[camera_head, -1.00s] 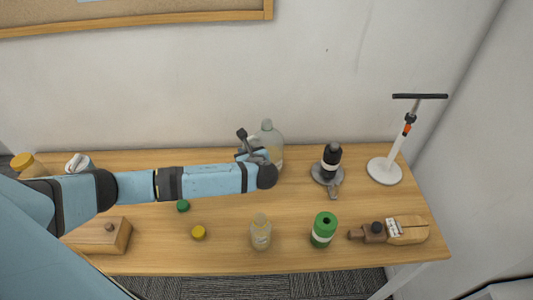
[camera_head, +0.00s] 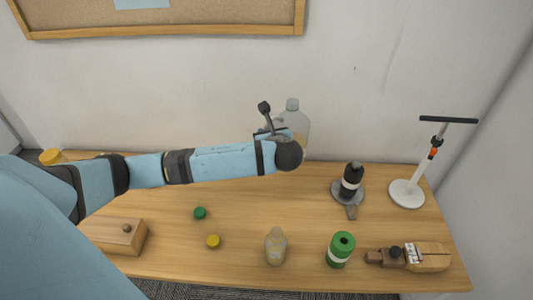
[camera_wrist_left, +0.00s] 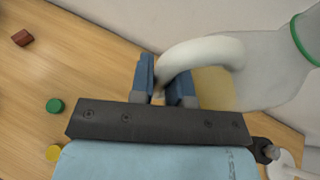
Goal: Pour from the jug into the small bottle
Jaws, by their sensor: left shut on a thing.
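The jug (camera_head: 298,122) is clear, with a pale handle and yellowish liquid low inside. My left gripper (camera_head: 274,132) is shut on its handle and holds it above the back of the table, roughly upright. In the left wrist view the gripper's blue fingers (camera_wrist_left: 162,88) close around the white handle (camera_wrist_left: 205,50), with the jug body (camera_wrist_left: 270,70) to the right and a green ring at its neck. The small bottle (camera_head: 276,247) stands upright near the table's front edge, apart from the jug. My right gripper is not in view.
A green cap (camera_head: 200,213) and a yellow cap (camera_head: 213,241) lie left of the small bottle. A green canister (camera_head: 340,249) stands right of it, with a wooden tool (camera_head: 425,257) beyond. A dark bottle (camera_head: 351,180) and a white stand (camera_head: 407,193) are at the back right.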

